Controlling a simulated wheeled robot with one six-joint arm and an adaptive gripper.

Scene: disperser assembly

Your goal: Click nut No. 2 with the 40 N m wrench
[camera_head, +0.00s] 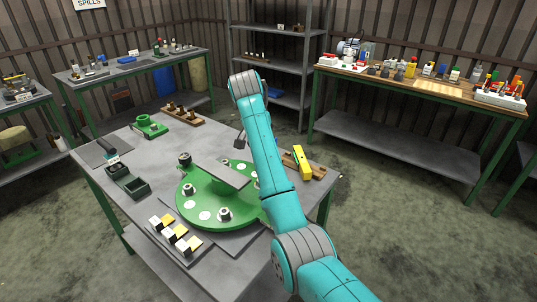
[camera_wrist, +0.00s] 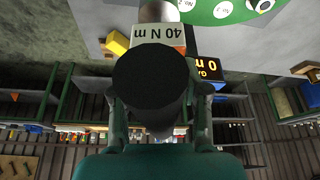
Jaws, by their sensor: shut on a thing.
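My gripper (camera_wrist: 160,100) is shut on the wrench, whose round black handle end (camera_wrist: 152,82) faces the wrist camera. A nut (camera_wrist: 262,5) shows at the edge. The wrench's working end is hidden. My arm hides the flange's right side.
A yellow piece (camera_head: 302,162) stands on a wooden holder at the table's right. A tray of white and yellow blocks (camera_head: 175,238) lies in front. Dark green bins (camera_head: 128,183), a green part (camera_head: 150,126) and a wooden rack (camera_head: 183,114) stand on the left and back.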

